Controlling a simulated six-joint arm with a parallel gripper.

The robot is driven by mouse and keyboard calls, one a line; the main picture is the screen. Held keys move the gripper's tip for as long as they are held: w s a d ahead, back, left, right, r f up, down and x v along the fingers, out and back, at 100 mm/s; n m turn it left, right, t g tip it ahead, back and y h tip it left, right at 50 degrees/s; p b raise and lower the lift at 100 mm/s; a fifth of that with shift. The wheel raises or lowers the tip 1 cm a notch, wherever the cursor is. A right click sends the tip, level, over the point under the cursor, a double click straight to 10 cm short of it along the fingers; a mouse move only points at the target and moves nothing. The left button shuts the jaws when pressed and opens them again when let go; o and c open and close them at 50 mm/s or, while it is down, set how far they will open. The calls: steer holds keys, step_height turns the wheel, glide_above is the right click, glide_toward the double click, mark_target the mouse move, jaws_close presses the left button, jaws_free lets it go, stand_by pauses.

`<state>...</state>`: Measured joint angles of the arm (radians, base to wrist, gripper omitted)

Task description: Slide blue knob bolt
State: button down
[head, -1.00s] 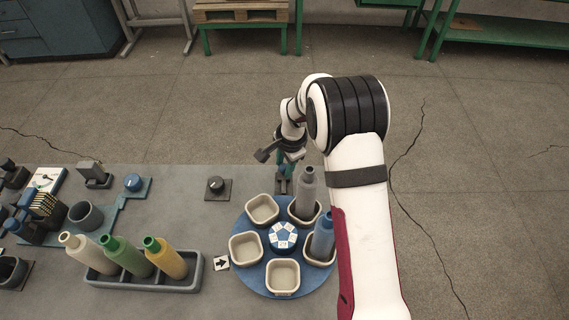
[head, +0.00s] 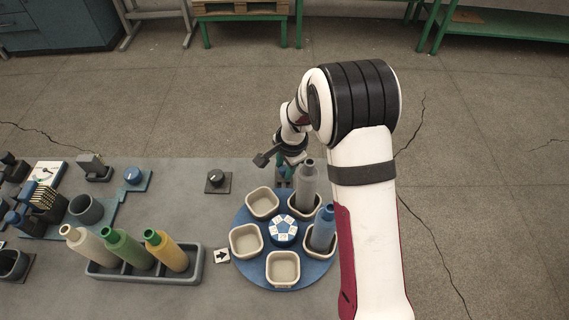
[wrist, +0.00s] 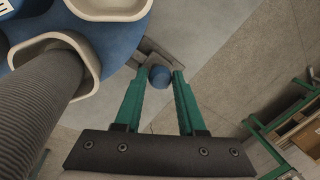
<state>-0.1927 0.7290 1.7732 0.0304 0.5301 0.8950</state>
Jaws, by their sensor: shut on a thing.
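A small blue knob (wrist: 159,76) shows in the wrist view between the tips of my gripper's green fingers (wrist: 159,84). My gripper is shut on it. A grey metal bar, apparently the bolt (wrist: 150,52), lies just beyond the knob beside the blue turntable (wrist: 122,40). In the head view my gripper (head: 284,174) reaches down at the far edge of the turntable (head: 252,270), behind the grey cone. The held knob is hidden there by my wrist and the grey cone.
The turntable carries beige cups; a grey cone (head: 307,182) and a blue cone (head: 323,230) stand in two. A rack (head: 150,270) with three cones stands left. The turntable's near-left cups are empty.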

steer(key=c, duration=0.5)
jaws_free()
steer(key=shift+s, duration=0.2)
step_height(320, 180, up, 15)
steer(key=s+d, duration=0.1)
steer(key=s, duration=0.1)
steer(key=shift+s+d+r, duration=0.2)
steer(key=shift+s+d, duration=0.05)
steer(key=shift+d, duration=0.1)
steer(key=shift+r, duration=0.1)
steer(key=s+d+r+n+t, duration=0.1)
steer(key=s+d+r+n, duration=0.2)
steer(key=s+r, duration=0.55)
steer(key=s+d+f+n+g, duration=0.1)
steer(key=s+f, duration=0.2)
steer(key=s, duration=0.7)
steer(key=s+d+f+n+g, duration=0.1)
steer(key=s+f+g, duration=0.1)
steer(key=s, duration=0.8)
steer(key=shift+f+n+y, duration=0.3)
steer(key=shift+f, duration=0.15)
